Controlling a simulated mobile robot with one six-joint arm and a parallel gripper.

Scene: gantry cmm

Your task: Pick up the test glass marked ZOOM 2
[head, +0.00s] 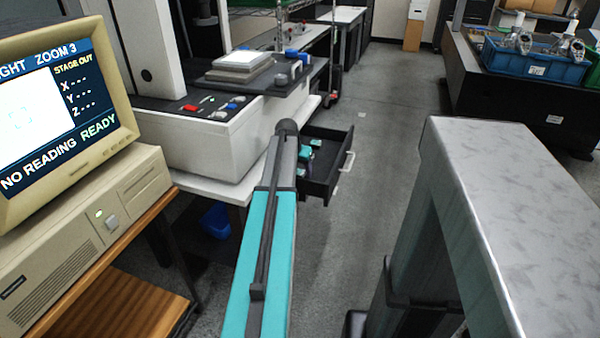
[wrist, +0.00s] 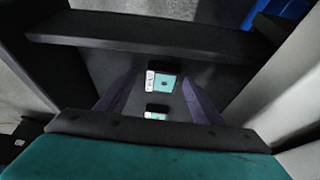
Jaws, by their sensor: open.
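In the wrist view, two small teal pieces with white labels lie on the dark floor of an open drawer (wrist: 215,78). The farther piece (wrist: 165,83) shows a white label strip with dark marks on its left side. The nearer piece (wrist: 156,116) is partly hidden by my gripper's body. The markings are too small to read, so I cannot tell which is ZOOM 2. My gripper (wrist: 159,77) is open and empty, its two dark purple fingers left and right of the pieces. The drawer also shows in the head view (head: 320,189), under my arm's far end.
At left, a monitor (head: 60,100) reads ZOOM 3, STAGE OUT, NO READING and READY. A blue bin (head: 216,221) is under the bench. Clear floor (head: 375,120) lies right of the drawer.

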